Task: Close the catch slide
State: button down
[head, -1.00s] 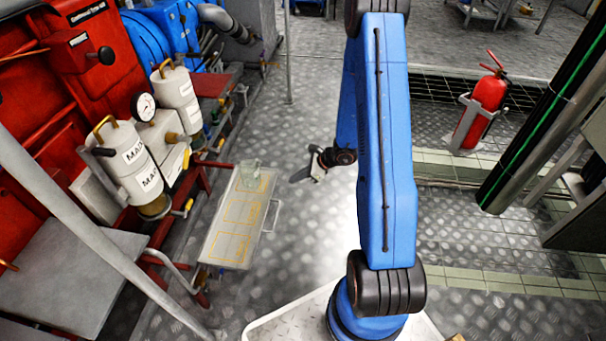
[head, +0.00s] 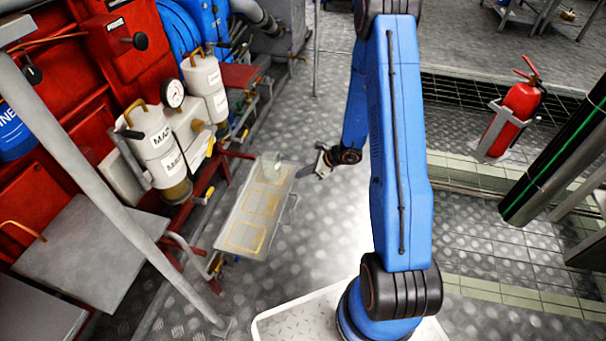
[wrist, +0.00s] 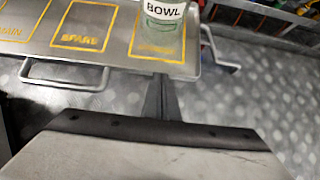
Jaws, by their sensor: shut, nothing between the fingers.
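The catch slide appears to be the grey metal tray (head: 233,232) with yellow outlined spaces, extended from the red frame in the head view. A clear glass bowl (head: 271,160) stands on its far end; in the wrist view the glass (wrist: 163,20) is labelled "BOWL". A wire handle (wrist: 65,80) sticks out from the tray's near side in the wrist view. My gripper (wrist: 161,92) is shut and empty, its fingertips close to the tray's edge below the bowl. I cannot tell whether they touch it. In the head view my gripper (head: 308,172) is right of the tray's far end.
White canisters (head: 160,150) and a gauge (head: 172,93) stand left of the tray by red machinery. A grey diagonal post (head: 95,180) crosses the left foreground. A fire extinguisher (head: 512,118) stands at right. Bare tread-plate floor (head: 300,265) lies right of the tray.

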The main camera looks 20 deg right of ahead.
aim_at(254, 169)
jog(key=w+a, duration=0.4)
jog(key=a, duration=0.1)
jog(key=w+a, duration=0.4)
jog(key=a, duration=0.2)
jog(key=w+a, duration=0.4)
jog(key=a, duration=0.2)
jog(key=shift+w+a, duration=0.2)
jog(key=shift+w, duration=0.15)
